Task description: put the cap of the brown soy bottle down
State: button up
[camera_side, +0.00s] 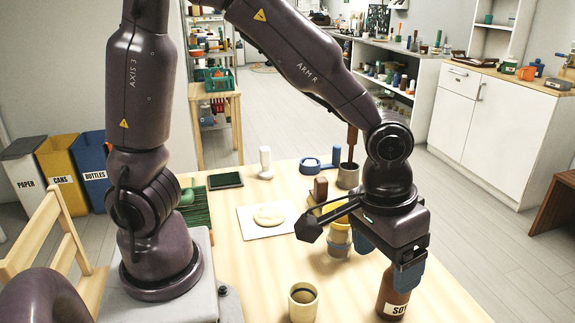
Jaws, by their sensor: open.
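The brown soy bottle (392,301) stands near the front right of the table, with a white label that is partly cut off by the picture's lower edge. My gripper (388,262) is open and points down over the top of the bottle. One blue finger shows in front at the right and part of the other at the left.
A cup of dark liquid (303,301) stands left of the bottle. A yellow and grey container (338,242) is close behind my gripper. A white board (252,226) with dough lies farther back. Bare table lies between the board and the cup.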

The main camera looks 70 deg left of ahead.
jog(key=s+a+r+m+t, duration=0.1)
jog(key=s+a+r+t, duration=0.3)
jog(key=s+a+r, duration=0.6)
jog(key=a+r, duration=0.2)
jog(key=a, duration=0.1)
jog(key=shift+s+a+m+y, duration=0.25)
jog(key=shift+m+y, duration=0.05)
jog(key=shift+m, duration=0.1)
